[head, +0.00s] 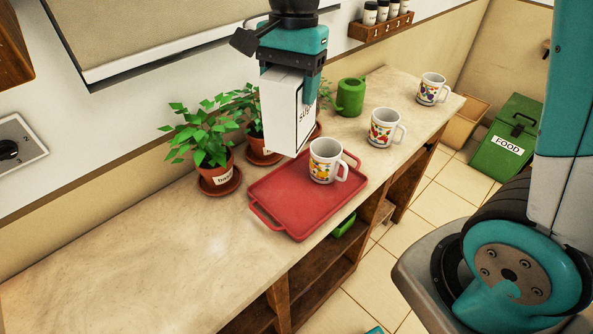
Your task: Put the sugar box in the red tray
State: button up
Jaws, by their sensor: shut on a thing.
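The sugar box (281,108) is a white box with dark lettering on its right side. My gripper (291,72) points down and is shut on the top of the box. The box hangs upright in front of the back part of the red tray (285,215); I cannot tell the exact gap beneath it. The red tray lies on the counter with a handle at each end. A white patterned mug (326,160) stands on the tray, just right of the box's lower end. The box hides part of the tray's far edge and part of a plant behind.
Potted plants, one labelled basil (222,176), stand along the wall left of and behind the tray. A green watering can (350,97) and two mugs (384,127) (432,89) stand farther right. The counter's near left part (130,255) is clear.

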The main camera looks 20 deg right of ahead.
notch_tip(320, 180, down, 19)
jog(key=p, duration=0.1)
dwell(0.3)
jog(key=shift+a+f, duration=0.1)
jog(key=o, duration=1.3)
jog(key=shift+s, duration=0.1)
jog(key=r, duration=0.4)
jog(key=d+r+b, duration=0.1)
jog(key=r, duration=0.2)
jog(key=w+r, duration=0.1)
jog(key=r, duration=0.3)
jog(key=shift+w+d+r, duration=0.1)
jog(key=shift+d+r, duration=0.05)
jog(key=shift+r, duration=0.2)
jog(key=s+a+r+n+y, duration=0.1)
jog(key=s+a+r+n, duration=0.1)
jog(key=s+n, duration=0.3)
jog(key=s+a+r+n+y, duration=0.1)
jog(key=s+r+n, duration=0.2)
jog(key=s+n, duration=0.3)
jog(key=s+a+r+n+t, duration=0.1)
jog(key=s+a+r+n, duration=0.1)
jog(key=s+n, duration=0.4)
jog(key=shift+s+a+r+y, duration=0.2)
jog(key=shift+s+r, duration=0.25)
jog(key=shift+s, duration=0.2)
jog(key=shift+s+a+r+y, duration=0.2)
jog(key=shift+s+r, duration=0.2)
jog(key=shift+s, duration=0.25)
